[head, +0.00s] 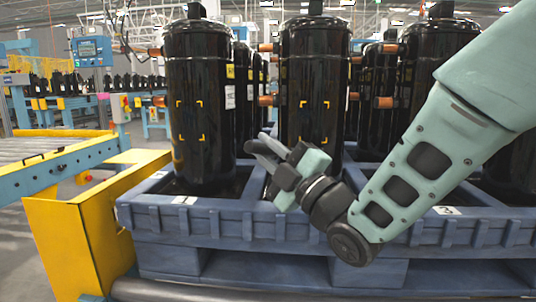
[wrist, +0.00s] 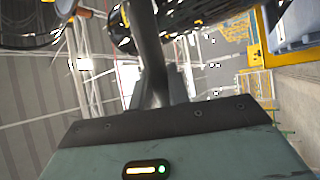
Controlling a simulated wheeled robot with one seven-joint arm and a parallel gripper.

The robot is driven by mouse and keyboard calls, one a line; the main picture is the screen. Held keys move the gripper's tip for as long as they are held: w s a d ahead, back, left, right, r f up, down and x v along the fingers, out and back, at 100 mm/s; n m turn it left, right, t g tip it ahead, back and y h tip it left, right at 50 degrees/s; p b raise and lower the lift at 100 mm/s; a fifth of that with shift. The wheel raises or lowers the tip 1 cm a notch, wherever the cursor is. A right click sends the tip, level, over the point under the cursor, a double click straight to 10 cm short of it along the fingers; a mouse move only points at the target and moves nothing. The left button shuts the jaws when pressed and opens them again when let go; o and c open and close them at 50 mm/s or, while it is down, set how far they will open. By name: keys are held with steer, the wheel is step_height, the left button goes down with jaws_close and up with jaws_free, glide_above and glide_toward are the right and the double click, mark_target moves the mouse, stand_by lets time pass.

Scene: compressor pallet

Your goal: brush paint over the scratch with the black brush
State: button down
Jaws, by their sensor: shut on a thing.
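My gripper (head: 262,146) is in front of the pallet, between the two front black compressors, with its dark fingers pointing up and left. It is shut on a slim dark thing, which I take for the black brush; brush and fingers are hard to tell apart. A dark bar (wrist: 150,55) runs up the middle of the wrist view. The left compressor (head: 200,85) and the middle compressor (head: 316,75) each carry yellow corner marks on the front. I cannot make out a scratch inside either set of marks. The gripper looks apart from both compressors in the head view.
The compressors stand upright in a blue pallet (head: 300,228) with a raised rim. More compressors with copper stubs stand behind and right. A yellow frame (head: 75,240) and a roller conveyor (head: 45,148) are at left. A control panel (head: 92,51) stands behind.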

steer(key=d+b, duration=0.3)
steer(key=d, duration=0.3)
stand_by(0.5)
steer(key=shift+d+f, duration=0.1)
steer(key=shift+a+b, duration=1.25)
steer(key=shift+a, duration=1.9)
steer(key=s+b, duration=0.2)
steer(key=s, duration=0.4)
steer(key=shift+s+a+b, duration=0.1)
steer(key=shift+b, duration=0.2)
